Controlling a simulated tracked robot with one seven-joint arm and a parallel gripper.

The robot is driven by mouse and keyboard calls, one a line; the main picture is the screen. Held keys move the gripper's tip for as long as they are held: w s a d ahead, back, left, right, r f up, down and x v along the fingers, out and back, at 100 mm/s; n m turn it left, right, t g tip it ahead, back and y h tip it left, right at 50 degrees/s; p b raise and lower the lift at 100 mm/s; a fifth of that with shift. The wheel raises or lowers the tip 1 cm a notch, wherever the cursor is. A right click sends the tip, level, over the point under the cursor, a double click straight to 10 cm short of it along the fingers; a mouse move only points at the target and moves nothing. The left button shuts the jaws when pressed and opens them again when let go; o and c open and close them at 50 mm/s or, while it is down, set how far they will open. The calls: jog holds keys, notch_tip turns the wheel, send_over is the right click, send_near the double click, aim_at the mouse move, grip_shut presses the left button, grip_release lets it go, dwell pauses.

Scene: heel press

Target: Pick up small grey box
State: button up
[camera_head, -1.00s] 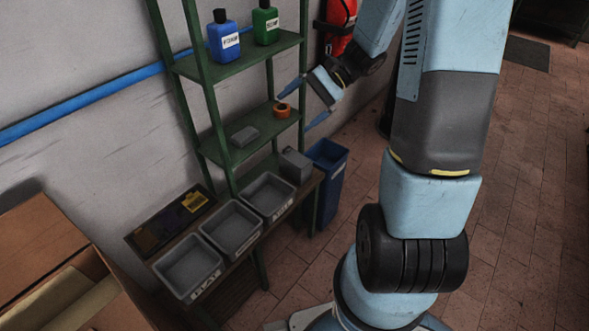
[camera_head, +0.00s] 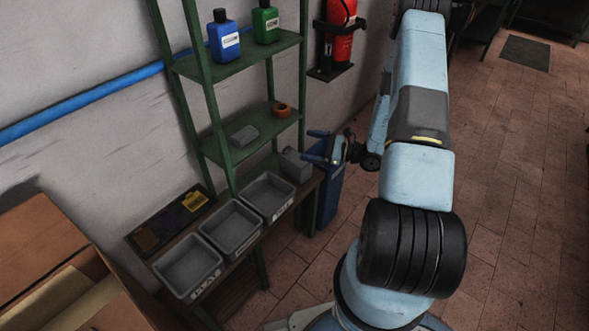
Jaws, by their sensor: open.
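A small flat grey box (camera_head: 245,135) lies on the middle shelf of the green rack. A taller grey box (camera_head: 293,165) stands at the right end of the low bench, beside the grey bins. My gripper (camera_head: 313,146) is open, with its two blue fingers pointing left. In the picture it is right beside the taller grey box, over the blue waste bin. I cannot tell whether a finger touches this box. My gripper is to the right of the flat box and apart from it.
The green rack (camera_head: 211,109) has an orange tape roll (camera_head: 281,110) on its middle shelf and blue and green bottles above. Several grey bins (camera_head: 231,228) stand on the bench.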

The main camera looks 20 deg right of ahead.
aim_at(307, 172)
jog(key=s+d+f+m+t+h, duration=0.1)
jog(key=d+f+m+t+h, duration=0.25)
jog(key=f, duration=0.55)
jog(key=s+d+f+m+t+h, duration=0.25)
jog(key=f+m, duration=0.25)
jog(key=f, duration=0.3)
jog(key=x, duration=0.9)
jog(key=shift+w+a+f, duration=0.1)
jog(key=shift+a+f, duration=0.1)
jog(key=shift+x, duration=2.6)
jog(key=shift+f, duration=0.15)
jog(key=c, duration=0.9)
